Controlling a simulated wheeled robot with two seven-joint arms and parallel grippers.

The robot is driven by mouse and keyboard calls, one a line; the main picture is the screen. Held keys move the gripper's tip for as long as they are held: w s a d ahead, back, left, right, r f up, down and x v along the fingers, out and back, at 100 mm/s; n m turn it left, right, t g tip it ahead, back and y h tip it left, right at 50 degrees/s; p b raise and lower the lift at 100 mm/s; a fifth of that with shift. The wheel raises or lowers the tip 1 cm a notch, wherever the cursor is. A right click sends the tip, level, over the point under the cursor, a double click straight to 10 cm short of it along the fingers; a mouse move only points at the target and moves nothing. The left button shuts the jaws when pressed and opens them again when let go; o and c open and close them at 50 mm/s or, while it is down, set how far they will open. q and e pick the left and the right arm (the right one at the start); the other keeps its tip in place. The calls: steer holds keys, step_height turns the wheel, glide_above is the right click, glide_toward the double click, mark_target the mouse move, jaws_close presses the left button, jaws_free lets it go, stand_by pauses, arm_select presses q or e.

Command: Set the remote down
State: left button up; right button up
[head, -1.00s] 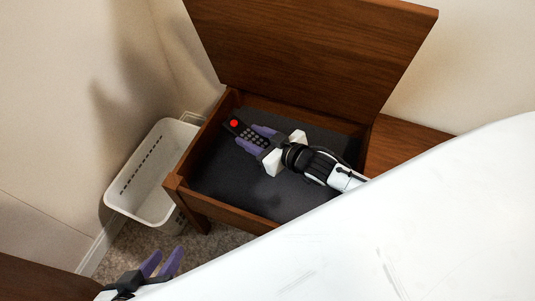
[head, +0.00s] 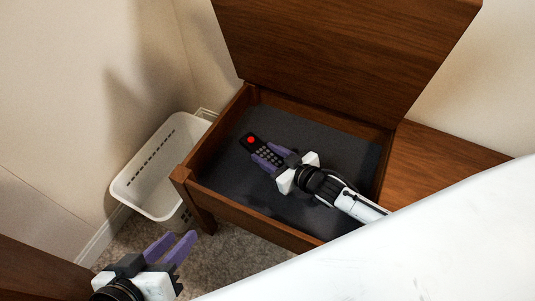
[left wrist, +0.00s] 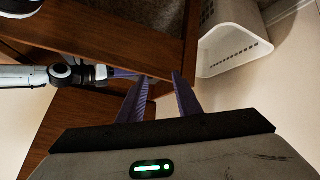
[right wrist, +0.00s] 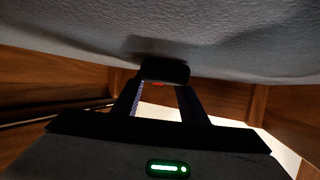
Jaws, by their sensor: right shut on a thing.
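The black remote (head: 251,141) with a red button and grey keys is inside the open wooden compartment (head: 250,219), over its dark grey lining. My right gripper (head: 266,158) is shut on the remote, with its purple fingers along the remote's sides. In the right wrist view the remote (right wrist: 165,71) shows dark between the fingertips, close to the grey lining (right wrist: 230,45); I cannot tell whether it touches. My left gripper (head: 180,243) is open and empty, outside the compartment at the lower left. Its parted fingers (left wrist: 160,82) also show in the left wrist view.
The raised wooden lid (head: 345,50) stands behind the compartment. A white plastic basket (head: 150,195) sits on the carpet left of it. A wooden surface (head: 440,165) lies to the right. The lining around the remote is clear.

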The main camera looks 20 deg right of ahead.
mark_target(280, 161)
steer(key=o, duration=1.1)
steer(key=shift+f, duration=0.15)
steer(key=shift+s+d+r+p, duration=0.1)
steer(key=shift+s+r+p, duration=0.15)
steer(key=shift+r+p, duration=0.05)
steer(key=p+v, duration=0.2)
steer(key=v, duration=0.3)
steer(key=shift+r, duration=0.1)
steer(key=p+v, duration=0.2)
steer(key=v, duration=0.3)
steer(key=shift+s+d, duration=0.1)
steer(key=shift+s, duration=0.2)
arm_select(q)
steer(key=a, duration=0.1)
steer(key=s+a+f+y, duration=0.1)
steer(key=shift+a+f+y+p, duration=0.2)
steer(key=shift+a+y+p, duration=0.1)
steer(key=shift+a, duration=0.1)
arm_select(e)
steer(key=shift+s+d+r, duration=0.15)
steer(key=shift+s+r, duration=0.05)
steer(key=shift+s, duration=0.15)
